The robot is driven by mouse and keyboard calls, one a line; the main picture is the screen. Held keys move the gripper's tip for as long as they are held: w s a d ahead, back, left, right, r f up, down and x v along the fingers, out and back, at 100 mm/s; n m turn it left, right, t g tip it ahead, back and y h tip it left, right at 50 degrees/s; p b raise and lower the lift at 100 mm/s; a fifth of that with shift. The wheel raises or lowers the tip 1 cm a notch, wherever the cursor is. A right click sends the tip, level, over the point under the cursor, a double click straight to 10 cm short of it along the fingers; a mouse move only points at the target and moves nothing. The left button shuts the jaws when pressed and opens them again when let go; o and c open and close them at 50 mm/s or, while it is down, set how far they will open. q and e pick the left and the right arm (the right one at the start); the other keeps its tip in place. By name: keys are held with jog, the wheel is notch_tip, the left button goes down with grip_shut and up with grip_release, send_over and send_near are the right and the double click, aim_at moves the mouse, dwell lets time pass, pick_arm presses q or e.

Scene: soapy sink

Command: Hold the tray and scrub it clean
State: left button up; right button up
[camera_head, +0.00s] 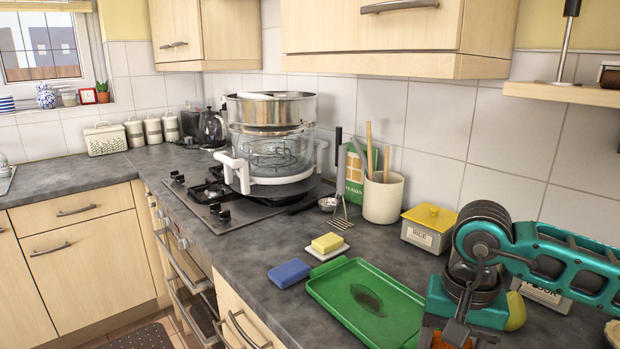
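The green tray (401,327) lies flat on the grey worktop, with a dark stain in its middle. A blue sponge (289,272) lies on the worktop just left of the tray. A yellow block (327,242), perhaps soap or a sponge, sits on a small white dish (330,253) behind the tray. My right gripper (455,336) points down at the lower edge of the picture, right of the tray; its fingertips are cut off or hard to make out. My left gripper is not in view.
A hob with a glass cooker (272,155) and steel pan (270,108) stands behind on the left. A utensil pot (382,198), rice tin (427,228) and masher (341,212) stand along the wall. Wall cupboards (375,30) and a shelf (560,93) hang above.

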jog(key=n, duration=0.1)
jog(key=f+n, duration=0.1)
jog(key=n, duration=0.2)
jog(key=shift+s+a+f+n, duration=0.15)
jog(key=shift+a+f+n, duration=0.15)
jog(key=shift+n, duration=0.1)
jog(key=shift+a+r, duration=0.1)
